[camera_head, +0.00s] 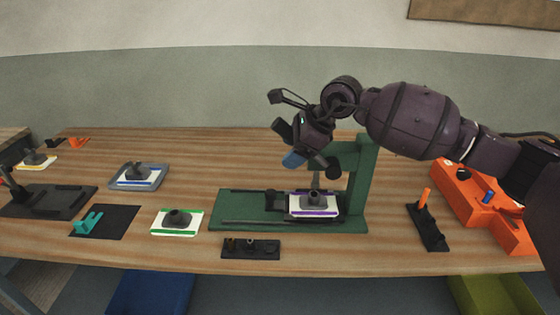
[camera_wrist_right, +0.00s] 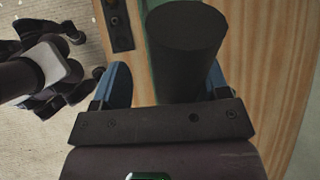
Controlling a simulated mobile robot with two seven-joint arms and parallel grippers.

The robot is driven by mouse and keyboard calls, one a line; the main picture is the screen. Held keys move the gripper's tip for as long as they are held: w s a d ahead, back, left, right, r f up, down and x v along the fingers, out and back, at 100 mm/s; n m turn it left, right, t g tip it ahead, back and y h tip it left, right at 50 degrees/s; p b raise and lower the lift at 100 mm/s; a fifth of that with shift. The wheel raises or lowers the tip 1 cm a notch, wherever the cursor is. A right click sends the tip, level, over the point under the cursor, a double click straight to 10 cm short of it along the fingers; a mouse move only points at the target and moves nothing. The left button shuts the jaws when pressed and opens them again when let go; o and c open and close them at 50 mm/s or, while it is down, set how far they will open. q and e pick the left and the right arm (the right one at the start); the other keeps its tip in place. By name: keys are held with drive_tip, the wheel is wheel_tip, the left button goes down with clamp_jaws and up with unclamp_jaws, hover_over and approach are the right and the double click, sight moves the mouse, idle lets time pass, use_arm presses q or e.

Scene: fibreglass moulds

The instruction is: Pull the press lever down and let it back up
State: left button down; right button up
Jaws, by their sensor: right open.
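The green press (camera_head: 358,185) stands at the middle of the bench, its post rising at the right of its base. Its lever end looks like a dark cylinder (camera_head: 333,168), which fills much of the right wrist view (camera_wrist_right: 187,45). My right gripper (camera_head: 311,163) is open high over the press base. In the wrist view its blue fingers lie on either side of the cylinder, which is nearer the right finger; contact cannot be told. A purple-edged white plate with a dark grey mould piece (camera_head: 314,203) sits on the press base under the ram. My left gripper is not in view.
An orange machine (camera_head: 463,190) and a black stand with an orange handle (camera_head: 427,225) are at the right. A black holder (camera_head: 250,249) lies before the press. Left are a green-edged plate (camera_head: 175,222), a grey tray (camera_head: 153,168) and a black fixture (camera_head: 55,203).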

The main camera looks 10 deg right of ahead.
drive_tip(key=v, duration=0.2)
drive_tip(key=shift+s+a+r, duration=0.1)
drive_tip(key=shift+s+r, duration=0.1)
drive_tip(key=shift+r, duration=0.1)
drive_tip(key=s+d, duration=0.5)
drive_tip(key=d, duration=0.6)
drive_tip(key=shift+s+d+r, duration=0.2)
drive_tip(key=shift+d+r, duration=0.1)
drive_tip(key=shift+r, duration=0.15)
idle(0.9)
idle(0.5)
